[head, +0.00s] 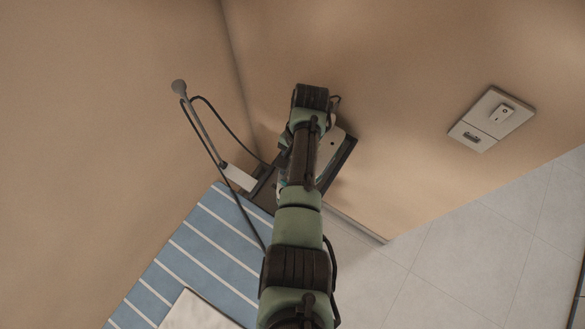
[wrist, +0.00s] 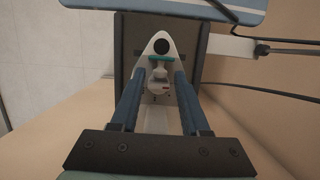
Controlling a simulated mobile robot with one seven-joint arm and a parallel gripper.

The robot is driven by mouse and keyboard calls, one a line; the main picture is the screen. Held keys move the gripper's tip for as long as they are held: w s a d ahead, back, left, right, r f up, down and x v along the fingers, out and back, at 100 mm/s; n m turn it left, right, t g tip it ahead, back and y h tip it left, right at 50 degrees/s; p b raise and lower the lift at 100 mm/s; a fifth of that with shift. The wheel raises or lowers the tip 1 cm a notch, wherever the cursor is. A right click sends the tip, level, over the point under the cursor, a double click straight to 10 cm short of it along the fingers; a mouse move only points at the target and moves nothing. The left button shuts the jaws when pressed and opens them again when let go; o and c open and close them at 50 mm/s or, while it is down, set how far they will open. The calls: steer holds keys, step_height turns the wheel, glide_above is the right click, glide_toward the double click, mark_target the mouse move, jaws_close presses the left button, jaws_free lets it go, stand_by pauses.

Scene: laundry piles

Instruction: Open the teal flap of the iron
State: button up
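The iron (wrist: 152,46) is white with a dark round spot near its pointed end. It rests on a dark tray (wrist: 126,45) in the wrist view. Its teal flap (wrist: 161,58) shows as a narrow bar across the body, just below the dark spot. I cannot tell how far the flap is raised. My gripper (wrist: 160,74) is open, its two blue fingers apart and pointing toward the iron, with the flap just beyond the fingertips. I see no clear contact. In the head view my arm hides the gripper and most of the iron.
The ironing board (head: 213,238) has a blue striped cover and reaches toward the wall corner. A thin grey pole (head: 203,130) with a dark cable (head: 220,115) rises beside the tray. A switch plate (head: 493,118) is on the right wall. Tiled floor (head: 460,250) is clear at right.

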stand_by(0.3)
steer(key=p+v, duration=0.1)
steer(key=v, duration=1.2)
steer(key=shift+p, duration=0.3)
